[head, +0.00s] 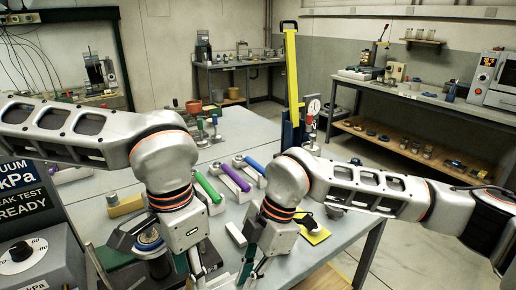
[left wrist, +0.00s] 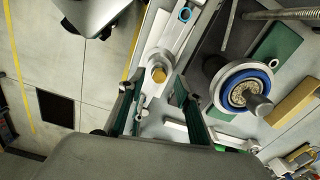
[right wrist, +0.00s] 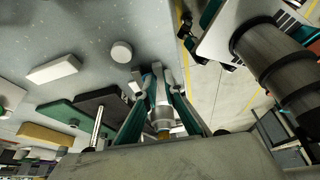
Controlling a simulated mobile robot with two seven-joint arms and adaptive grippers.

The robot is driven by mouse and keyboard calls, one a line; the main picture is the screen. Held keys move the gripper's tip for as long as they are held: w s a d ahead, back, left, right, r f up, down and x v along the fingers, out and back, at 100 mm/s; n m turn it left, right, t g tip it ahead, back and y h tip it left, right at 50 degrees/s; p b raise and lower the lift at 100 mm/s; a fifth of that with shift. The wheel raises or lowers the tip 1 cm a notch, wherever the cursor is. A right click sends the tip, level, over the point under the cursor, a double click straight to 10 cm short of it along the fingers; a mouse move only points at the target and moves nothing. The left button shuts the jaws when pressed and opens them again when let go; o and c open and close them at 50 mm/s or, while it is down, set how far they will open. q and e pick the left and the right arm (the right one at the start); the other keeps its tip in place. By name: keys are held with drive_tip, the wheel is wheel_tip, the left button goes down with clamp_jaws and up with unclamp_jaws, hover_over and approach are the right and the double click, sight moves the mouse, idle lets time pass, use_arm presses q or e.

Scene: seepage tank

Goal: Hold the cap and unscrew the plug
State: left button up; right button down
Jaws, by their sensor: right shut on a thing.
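A small silver fitting with a gold round end (left wrist: 158,75) shows in the left wrist view; I take it for the cap and plug. My left gripper (left wrist: 156,100) is open, its fingers apart on either side of the gold end, with no clear contact. In the right wrist view my right gripper (right wrist: 158,95) is shut on the silver fitting (right wrist: 161,112), which sits between its fingers, with a little gold (right wrist: 164,133) near the palm. In the head view my left gripper (head: 196,268) and right gripper (head: 252,270) are close together at the table's front; the fitting is hidden there.
A blue-ringed round vessel (left wrist: 245,88) with a grainy top and central stem stands beside my left gripper. Green- and purple-handled tools (head: 208,187) lie on the grey table (head: 110,185) behind. A gauge box (head: 30,260) stands at left.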

use_arm(q)
drive_tip(key=shift+f, duration=0.1)
idle(0.3)
drive_tip(key=shift+f, duration=1.05)
drive_tip(key=shift+c, duration=0.3)
clamp_jaws()
